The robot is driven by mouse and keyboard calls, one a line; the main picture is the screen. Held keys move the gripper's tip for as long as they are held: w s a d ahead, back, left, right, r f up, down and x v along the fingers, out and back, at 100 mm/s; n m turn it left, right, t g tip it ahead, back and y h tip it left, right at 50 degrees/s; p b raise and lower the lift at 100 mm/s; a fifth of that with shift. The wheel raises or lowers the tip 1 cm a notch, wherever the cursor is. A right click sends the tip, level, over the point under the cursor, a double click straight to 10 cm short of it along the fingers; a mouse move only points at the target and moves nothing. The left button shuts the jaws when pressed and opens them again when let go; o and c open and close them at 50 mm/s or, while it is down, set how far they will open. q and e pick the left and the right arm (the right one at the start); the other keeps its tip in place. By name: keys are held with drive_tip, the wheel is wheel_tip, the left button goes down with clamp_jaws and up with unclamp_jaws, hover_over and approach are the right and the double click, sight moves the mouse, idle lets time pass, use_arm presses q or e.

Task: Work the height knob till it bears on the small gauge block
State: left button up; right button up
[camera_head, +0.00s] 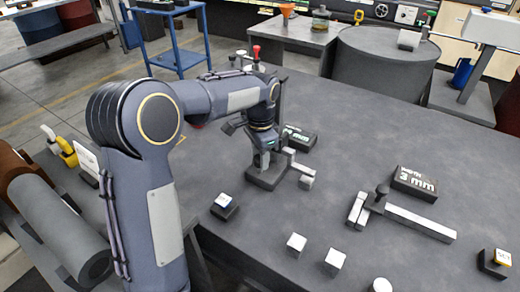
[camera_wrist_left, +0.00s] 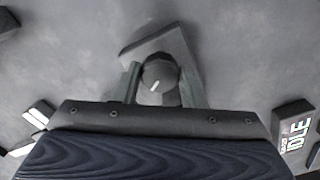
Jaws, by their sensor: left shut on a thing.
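The height knob (camera_wrist_left: 158,74) is round and dark with a white pointer mark; it sits between the two fingers of my left gripper (camera_wrist_left: 160,86) in the left wrist view. The gripper is shut on it, above a grey base plate (camera_wrist_left: 140,47). In the head view my left gripper (camera_head: 262,158) points down over the stand's dark base (camera_head: 268,178), and the knob is hidden. A pale bar (camera_head: 301,167) reaches right from the stand. A small grey block (camera_head: 306,183) lies by its end; I cannot tell whether they touch. My right gripper is out of view.
A dark labelled box (camera_head: 300,138) stands behind the stand. Right are a "3 mm" box (camera_head: 415,184) and a long pale bar with a dark knob (camera_head: 420,222). Small cubes (camera_head: 297,242) sit near the front. The table's middle is mostly clear.

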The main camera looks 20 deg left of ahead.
use_arm(q)
drive_tip(key=n+p, duration=0.3)
drive_tip(key=n, duration=0.2)
drive_tip(key=shift+r+n, duration=0.15)
drive_tip(key=shift+n, duration=0.15)
drive_tip(key=n+p, duration=0.2)
drive_tip(key=n, duration=0.2)
drive_tip(key=shift+n, duration=0.3)
drive_tip(key=shift+w, duration=0.1)
drive_tip(key=o, duration=1)
drive_tip(key=shift+r+p, duration=0.5)
drive_tip(key=shift+r, duration=3.25)
